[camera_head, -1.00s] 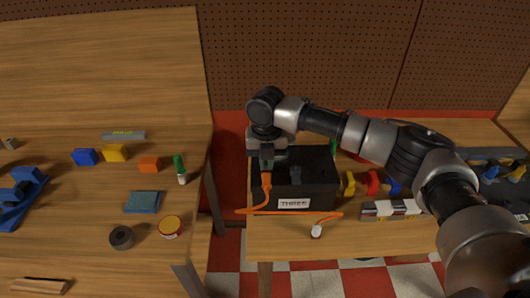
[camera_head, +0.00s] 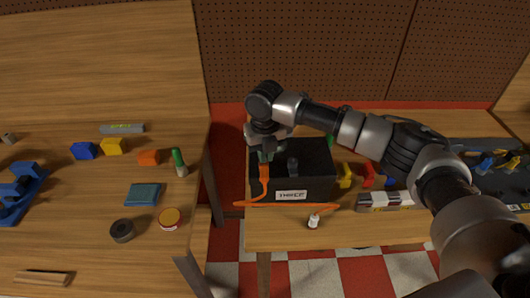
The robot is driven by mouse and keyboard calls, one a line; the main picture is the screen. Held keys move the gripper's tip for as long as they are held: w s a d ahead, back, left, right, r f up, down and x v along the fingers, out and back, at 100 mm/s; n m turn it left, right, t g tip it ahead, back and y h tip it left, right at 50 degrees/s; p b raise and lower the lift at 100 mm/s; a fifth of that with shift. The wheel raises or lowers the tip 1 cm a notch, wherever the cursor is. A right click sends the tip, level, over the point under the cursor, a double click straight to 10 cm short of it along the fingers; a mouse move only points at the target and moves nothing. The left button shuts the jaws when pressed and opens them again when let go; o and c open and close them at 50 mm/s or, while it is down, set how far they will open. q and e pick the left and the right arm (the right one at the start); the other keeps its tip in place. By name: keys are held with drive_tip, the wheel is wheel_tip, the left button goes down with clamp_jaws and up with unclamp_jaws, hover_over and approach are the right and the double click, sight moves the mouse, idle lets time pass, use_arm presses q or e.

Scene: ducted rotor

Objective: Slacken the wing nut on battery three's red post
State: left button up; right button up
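Battery three, a black box (camera_head: 318,185) with a white label reading THREE (camera_head: 291,195), stands on the right-hand wooden bench. My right gripper (camera_head: 265,158) points down over the battery's left side, at the top of an orange cable lug (camera_head: 265,174). The gripper hides the post there, so the wing nut and any red colour on it cannot be made out. Whether the fingers are open or shut on something is too small to tell. A second dark post (camera_head: 293,166) stands bare on the battery top, right of the gripper. My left gripper is not in view.
The orange cable (camera_head: 290,205) runs along the battery's front. A small white bottle (camera_head: 313,221) stands near the bench's front edge. Yellow and red clamps (camera_head: 344,176) and a striped box (camera_head: 384,201) lie to the right. A left bench holds blocks, tape and a tin (camera_head: 169,218).

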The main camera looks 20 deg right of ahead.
drive_tip(key=o, duration=0.5)
drive_tip(key=shift+r, duration=0.55)
drive_tip(key=shift+r+b, duration=1.6)
drive_tip(key=shift+r, duration=3.25)
